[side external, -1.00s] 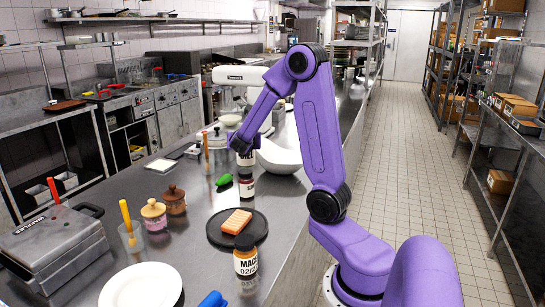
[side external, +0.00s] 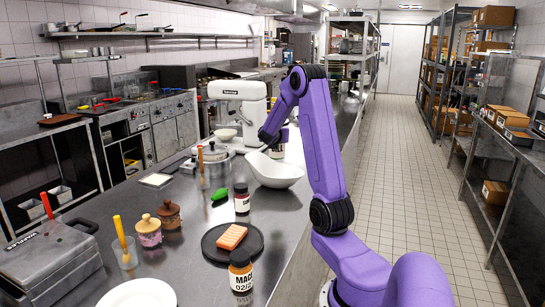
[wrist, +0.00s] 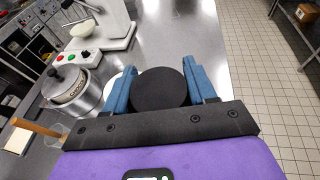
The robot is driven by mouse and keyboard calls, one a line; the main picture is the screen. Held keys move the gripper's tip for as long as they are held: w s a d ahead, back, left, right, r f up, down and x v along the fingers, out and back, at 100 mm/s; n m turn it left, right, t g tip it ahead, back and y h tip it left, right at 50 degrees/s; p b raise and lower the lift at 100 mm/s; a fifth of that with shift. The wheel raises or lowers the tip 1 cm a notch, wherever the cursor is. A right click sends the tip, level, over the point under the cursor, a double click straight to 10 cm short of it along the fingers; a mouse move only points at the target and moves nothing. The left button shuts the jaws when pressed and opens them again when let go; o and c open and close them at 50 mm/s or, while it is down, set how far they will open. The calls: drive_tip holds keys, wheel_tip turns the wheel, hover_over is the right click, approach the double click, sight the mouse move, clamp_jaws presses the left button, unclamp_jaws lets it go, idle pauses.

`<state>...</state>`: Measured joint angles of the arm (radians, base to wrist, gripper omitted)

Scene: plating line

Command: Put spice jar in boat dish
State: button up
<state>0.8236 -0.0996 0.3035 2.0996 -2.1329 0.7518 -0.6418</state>
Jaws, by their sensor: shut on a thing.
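My gripper (side external: 277,142) is shut on a spice jar (side external: 277,152). The jar has a white label and hangs below the gripper, behind the far rim of the white boat dish (side external: 272,177) as seen in the side view. In the wrist view, the jar's round black lid (wrist: 160,90) sits between the blue fingers of my gripper (wrist: 161,76). The boat dish stands on the steel counter and hides the jar's lower part in the side view. I cannot tell whether the jar is over the dish or beyond it.
A pot (side external: 214,160) and a white mixer (side external: 238,105) stand behind and left of the dish. An orange jar (side external: 241,275) stands at the front.

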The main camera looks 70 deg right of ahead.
drive_tip(key=w+d+f, duration=0.4)
drive_tip(key=d+f, duration=0.2)
drive_tip(key=f, duration=0.4)
drive_tip(key=shift+w, duration=0.25)
drive_tip(key=shift+d+f, duration=0.1)
drive_tip(key=shift+f, duration=0.6)
drive_tip(key=o, duration=1.3)
drive_tip(key=shift+o, duration=0.2)
